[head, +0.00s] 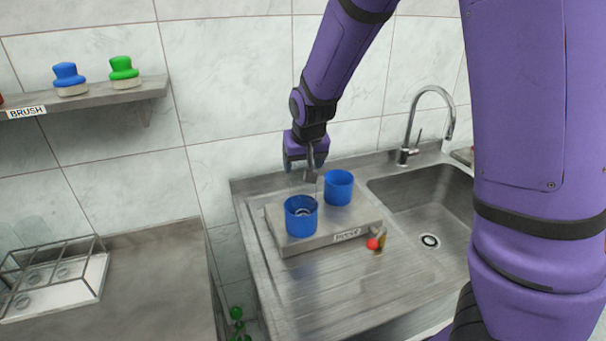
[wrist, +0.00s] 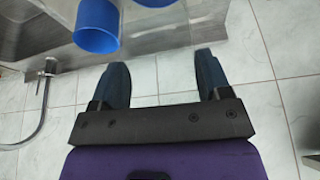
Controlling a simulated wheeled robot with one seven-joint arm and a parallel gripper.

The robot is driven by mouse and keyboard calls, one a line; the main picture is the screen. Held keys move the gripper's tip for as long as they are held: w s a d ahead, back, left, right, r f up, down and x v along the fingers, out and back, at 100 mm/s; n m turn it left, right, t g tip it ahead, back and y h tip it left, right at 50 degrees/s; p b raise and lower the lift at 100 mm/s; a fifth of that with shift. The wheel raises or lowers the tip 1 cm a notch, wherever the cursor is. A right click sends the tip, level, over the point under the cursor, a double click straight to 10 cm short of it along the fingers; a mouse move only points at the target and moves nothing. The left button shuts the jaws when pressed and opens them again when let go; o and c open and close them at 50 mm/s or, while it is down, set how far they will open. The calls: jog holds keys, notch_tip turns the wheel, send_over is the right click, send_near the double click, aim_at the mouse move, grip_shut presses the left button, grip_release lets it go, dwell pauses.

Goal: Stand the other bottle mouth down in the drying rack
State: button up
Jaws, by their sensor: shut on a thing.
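My gripper (head: 304,158) is above and just behind the two blue cups at the sink. In the wrist view its two dark fingers (wrist: 160,78) stand wide apart. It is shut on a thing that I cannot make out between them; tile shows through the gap. No bottle is clearly visible in either view. The drying rack appears to be the wire frame (head: 98,282) on a white base at the far left, on the grey counter. Pale round marks show in its base. I cannot tell whether a clear bottle stands there.
A left blue cup (head: 301,222) and a right blue cup (head: 338,190) stand on a raised metal block (head: 335,229). A red knob (head: 373,244) is at its front right. The sink basin (head: 440,205) and tap (head: 410,130) are right. A brush shelf (head: 140,92) is upper left.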

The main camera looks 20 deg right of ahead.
notch_tip(320, 180, up, 21)
dwell(0.8)
jog(key=shift+f, duration=0.1)
dwell(0.5)
